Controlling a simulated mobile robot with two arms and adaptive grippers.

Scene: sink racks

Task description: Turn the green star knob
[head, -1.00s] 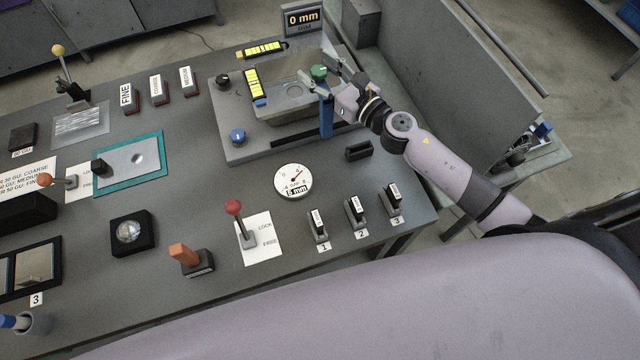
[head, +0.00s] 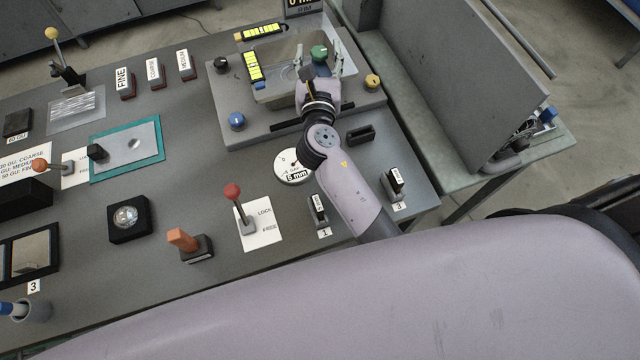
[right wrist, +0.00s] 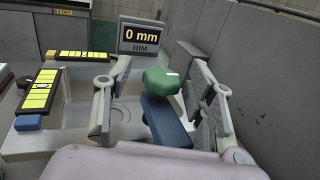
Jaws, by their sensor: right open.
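The green star knob (head: 319,53) sits at the top of a blue post, over the basin (head: 284,48) at the back of the table. In the right wrist view the green knob (right wrist: 162,81) and its blue post (right wrist: 166,122) stand between my two finger sets. My right gripper (head: 320,58) is open around the knob, with a finger on either side; in the wrist view the fingers (right wrist: 160,100) look apart from it. My left gripper is not in view.
A display reading 0 mm (right wrist: 142,36) stands behind the basin. Yellow level bars (head: 253,67) line it. A blue knob (head: 237,121) and a yellow knob (head: 372,81) sit on the sink plate. A grey wall panel (head: 450,80) rises at right.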

